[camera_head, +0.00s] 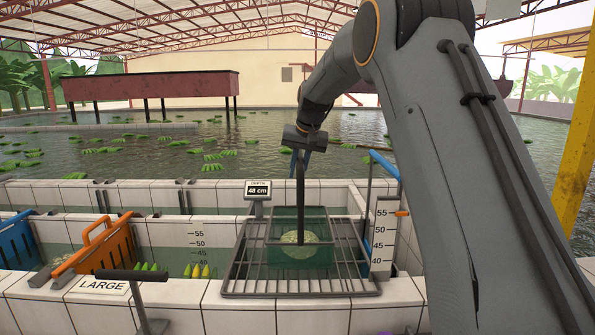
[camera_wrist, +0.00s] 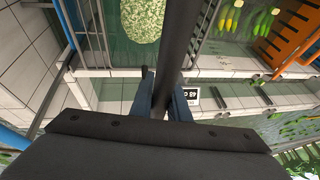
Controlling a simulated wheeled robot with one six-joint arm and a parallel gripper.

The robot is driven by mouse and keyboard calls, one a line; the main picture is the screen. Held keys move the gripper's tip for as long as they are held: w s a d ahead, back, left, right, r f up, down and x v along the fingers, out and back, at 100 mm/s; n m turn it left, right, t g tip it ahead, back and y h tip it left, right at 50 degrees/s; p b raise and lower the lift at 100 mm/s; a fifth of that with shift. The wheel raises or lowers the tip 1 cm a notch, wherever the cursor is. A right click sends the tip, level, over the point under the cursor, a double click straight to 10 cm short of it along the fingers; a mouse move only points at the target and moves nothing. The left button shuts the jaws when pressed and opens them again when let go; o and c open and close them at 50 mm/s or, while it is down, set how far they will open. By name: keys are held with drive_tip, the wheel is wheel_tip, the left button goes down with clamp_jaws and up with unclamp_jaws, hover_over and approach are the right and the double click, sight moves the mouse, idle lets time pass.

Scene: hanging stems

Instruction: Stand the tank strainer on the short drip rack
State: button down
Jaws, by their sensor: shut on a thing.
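My gripper (camera_head: 302,150) is shut on the upright black pole (camera_head: 300,195) of the tank strainer. In the wrist view its blue fingers (camera_wrist: 163,100) close around that pole (camera_wrist: 180,40). The strainer's green box (camera_head: 283,225) is at the pole's lower end, with a pale speckled round patch (camera_head: 300,245) showing in it; this patch also shows in the wrist view (camera_wrist: 142,18). The short drip rack (camera_head: 255,285), a grey metal grid, lies across the tiled tank. The box appears upright within the rack's outline. I cannot tell whether it touches the bars.
A depth sign reading 48 cm (camera_head: 258,190) stands behind the rack. A scale board (camera_head: 384,235) and blue tubing (camera_head: 383,165) are close on the right.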

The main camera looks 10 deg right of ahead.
drive_tip(key=c, duration=1.6)
unclamp_jaws()
drive_tip(key=shift+f, duration=0.15)
